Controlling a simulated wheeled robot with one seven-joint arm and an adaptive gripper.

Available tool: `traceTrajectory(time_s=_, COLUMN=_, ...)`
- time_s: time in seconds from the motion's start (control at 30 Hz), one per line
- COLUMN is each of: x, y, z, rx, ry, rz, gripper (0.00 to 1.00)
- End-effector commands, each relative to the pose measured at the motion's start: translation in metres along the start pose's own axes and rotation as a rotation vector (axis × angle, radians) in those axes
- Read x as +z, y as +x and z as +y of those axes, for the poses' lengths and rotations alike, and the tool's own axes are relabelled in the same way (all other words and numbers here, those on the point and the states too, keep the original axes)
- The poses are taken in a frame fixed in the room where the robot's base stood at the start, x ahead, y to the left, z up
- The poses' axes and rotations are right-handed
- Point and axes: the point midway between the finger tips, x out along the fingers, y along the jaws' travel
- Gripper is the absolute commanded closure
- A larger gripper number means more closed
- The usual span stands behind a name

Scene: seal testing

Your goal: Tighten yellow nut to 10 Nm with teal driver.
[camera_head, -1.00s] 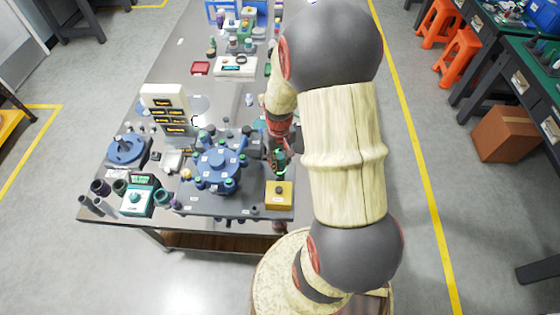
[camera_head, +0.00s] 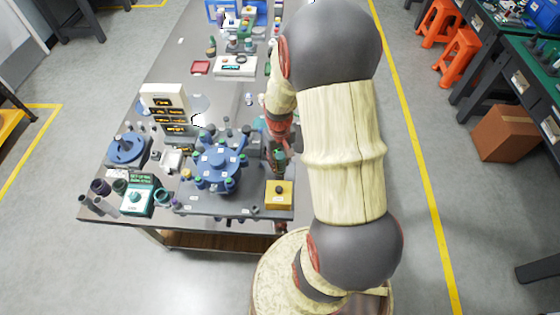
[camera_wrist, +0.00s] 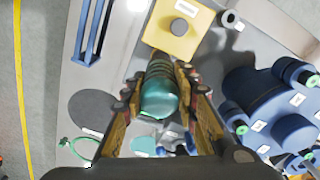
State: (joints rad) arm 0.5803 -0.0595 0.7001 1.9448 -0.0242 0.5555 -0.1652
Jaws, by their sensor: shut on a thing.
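My gripper (camera_wrist: 159,84) is shut on the teal driver (camera_wrist: 160,98), whose rounded teal end faces the wrist camera and whose darker ribbed part points away toward the yellow block. In the head view my gripper (camera_head: 277,150) is at the right of the bench, just right of the blue round fixture (camera_head: 218,163) and above the yellow block. The fixture carries several posts with small caps. A small yellowish piece (camera_head: 186,174) shows at its left edge; I cannot tell whether it is the yellow nut. The driver's tip is hidden in the wrist view.
A yellow block (camera_head: 280,195) with a grey knob stands at the front right of the dark plate. A teal-fronted unit (camera_head: 136,198) with a lit display is at the front left. A display stand (camera_head: 165,98) rises behind the fixture. The bench edge is near on the right.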

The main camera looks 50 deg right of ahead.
Motion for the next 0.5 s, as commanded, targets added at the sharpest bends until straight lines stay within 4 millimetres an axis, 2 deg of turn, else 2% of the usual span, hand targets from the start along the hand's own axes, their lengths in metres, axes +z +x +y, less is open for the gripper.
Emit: traceTrajectory(time_s=0.5, x=-0.001, y=-0.027, z=0.001, rx=0.000, ry=0.000, rz=0.002, gripper=1.00)
